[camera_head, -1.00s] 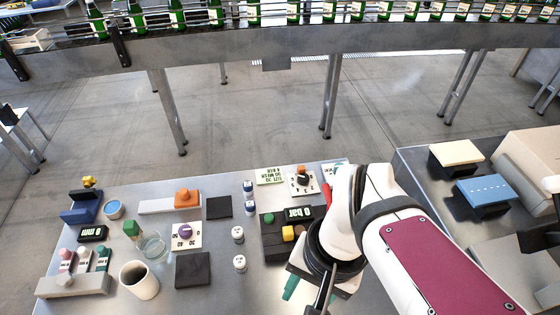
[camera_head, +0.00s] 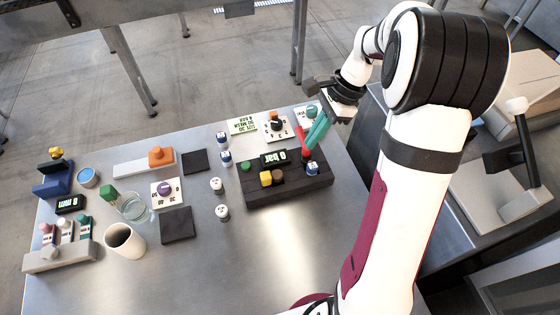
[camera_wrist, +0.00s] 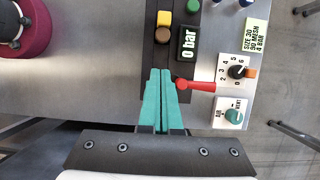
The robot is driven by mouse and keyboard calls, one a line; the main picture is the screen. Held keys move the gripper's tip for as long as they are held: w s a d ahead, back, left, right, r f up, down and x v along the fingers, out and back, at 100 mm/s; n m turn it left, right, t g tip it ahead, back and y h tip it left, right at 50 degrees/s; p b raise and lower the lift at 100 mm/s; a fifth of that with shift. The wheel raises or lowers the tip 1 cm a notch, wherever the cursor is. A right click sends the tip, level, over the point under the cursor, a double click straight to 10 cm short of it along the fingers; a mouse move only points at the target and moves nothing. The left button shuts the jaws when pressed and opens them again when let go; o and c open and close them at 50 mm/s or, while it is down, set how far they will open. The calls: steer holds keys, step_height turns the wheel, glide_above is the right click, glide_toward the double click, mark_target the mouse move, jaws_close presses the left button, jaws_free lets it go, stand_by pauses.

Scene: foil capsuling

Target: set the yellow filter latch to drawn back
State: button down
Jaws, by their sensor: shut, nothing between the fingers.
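Two yellow parts show, and no label tells which is the filter latch. One is a small yellow knob (camera_head: 56,153) on a blue stepped block (camera_head: 52,183) at the far left of the table. The other is a yellow square cap (camera_head: 265,178) beside a brown one on the dark panel; this cap also shows in the wrist view (camera_wrist: 164,18). My gripper (camera_head: 310,148) has teal fingers, shut and empty, pointing down at the panel's right end. In the wrist view its fingertips (camera_wrist: 160,73) are close to the red lever and apart from the yellow cap.
The red lever (camera_wrist: 195,86) stands beside my fingers; contact is unclear. The dark panel (camera_head: 290,190) carries a "0 bar" display (camera_head: 281,158). The table front is bare.

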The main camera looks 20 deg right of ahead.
mark_target(265, 177)
steer(key=x, duration=0.9)
steer(key=shift+s, duration=0.1)
steer(key=a, duration=0.2)
steer(key=shift+a, duration=1)
steer(key=shift+a, duration=1.55)
steer(key=shift+d, duration=0.1)
